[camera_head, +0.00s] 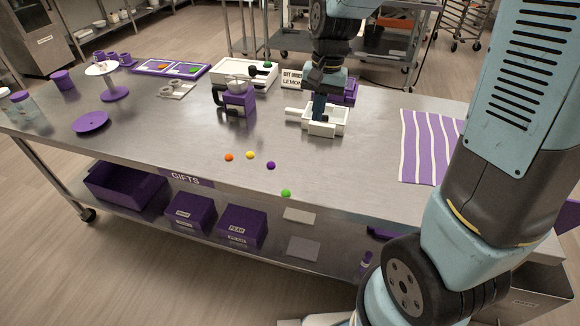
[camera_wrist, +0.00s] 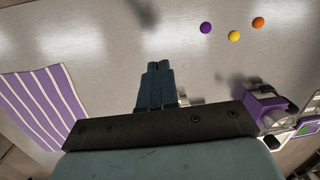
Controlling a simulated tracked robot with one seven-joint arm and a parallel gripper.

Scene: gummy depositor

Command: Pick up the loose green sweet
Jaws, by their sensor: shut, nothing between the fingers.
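The loose green sweet (camera_head: 286,193) lies near the front edge of the steel table (camera_head: 350,180). It does not show in the wrist view. A purple sweet (camera_head: 271,165), a yellow sweet (camera_head: 250,155) and an orange sweet (camera_head: 229,157) lie apart from it, farther back and to the left. My gripper (camera_head: 319,117) points down by the white tray with a handle, well behind the green sweet. In the wrist view my gripper's fingers (camera_wrist: 158,72) are together with nothing between them. The purple (camera_wrist: 206,28), yellow (camera_wrist: 234,36) and orange (camera_wrist: 258,22) sweets show at upper right there.
The white tray (camera_head: 341,119) stands under my gripper. A purple machine (camera_head: 238,103) stands left of it. A striped cloth (camera_head: 425,150) lies at right. Purple boxes (camera_head: 242,226) stand on the lower shelf. The tabletop around the sweets is clear.

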